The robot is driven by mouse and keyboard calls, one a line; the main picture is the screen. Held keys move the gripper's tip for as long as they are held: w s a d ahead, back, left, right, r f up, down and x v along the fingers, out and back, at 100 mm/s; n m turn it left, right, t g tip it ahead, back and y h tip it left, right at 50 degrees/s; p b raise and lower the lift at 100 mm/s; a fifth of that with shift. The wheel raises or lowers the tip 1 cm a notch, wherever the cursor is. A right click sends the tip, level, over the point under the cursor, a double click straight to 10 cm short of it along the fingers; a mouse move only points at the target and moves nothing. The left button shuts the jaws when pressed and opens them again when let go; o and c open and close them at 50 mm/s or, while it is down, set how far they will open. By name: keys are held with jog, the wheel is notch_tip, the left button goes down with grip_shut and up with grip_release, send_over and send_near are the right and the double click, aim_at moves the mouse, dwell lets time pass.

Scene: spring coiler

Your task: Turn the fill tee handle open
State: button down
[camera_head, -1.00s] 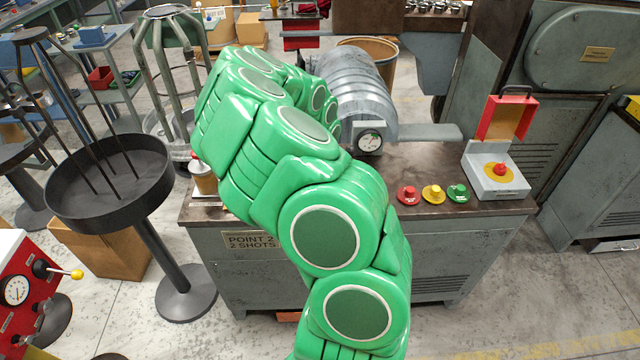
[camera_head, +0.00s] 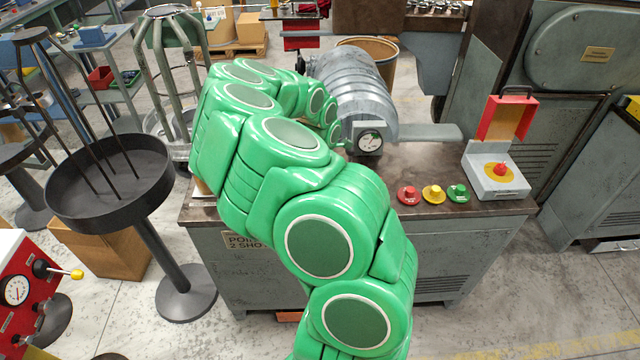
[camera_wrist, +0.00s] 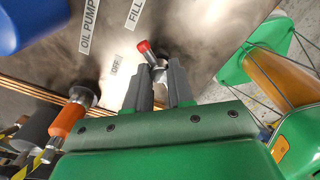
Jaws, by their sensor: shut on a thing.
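The fill tee handle, a metal stem with a red tip (camera_wrist: 145,47), shows in the wrist view below the "FILL" label (camera_wrist: 134,14). My gripper (camera_wrist: 159,76) is shut on the handle's metal part, and the red end sticks out past the fingertips to the upper left. A small "OFF" label (camera_wrist: 116,65) is just left of the handle. In the head view, my green arm reaches over the bench and hides the handle and gripper.
An "OIL PUMP" label (camera_wrist: 89,25), an orange collared fitting (camera_wrist: 68,121) and a blue object (camera_wrist: 30,22) are to the left in the wrist view. The head view shows a gauge (camera_head: 369,141), several knobs or buttons (camera_head: 433,194) and a red-lidded box (camera_head: 497,178) on the bench.

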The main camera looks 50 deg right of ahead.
jog(key=shift+m, duration=1)
jog(key=shift+r, duration=0.1)
jog(key=c, duration=1)
grip_release()
jog(key=shift+r, duration=0.15)
jog(key=shift+r, duration=3.7)
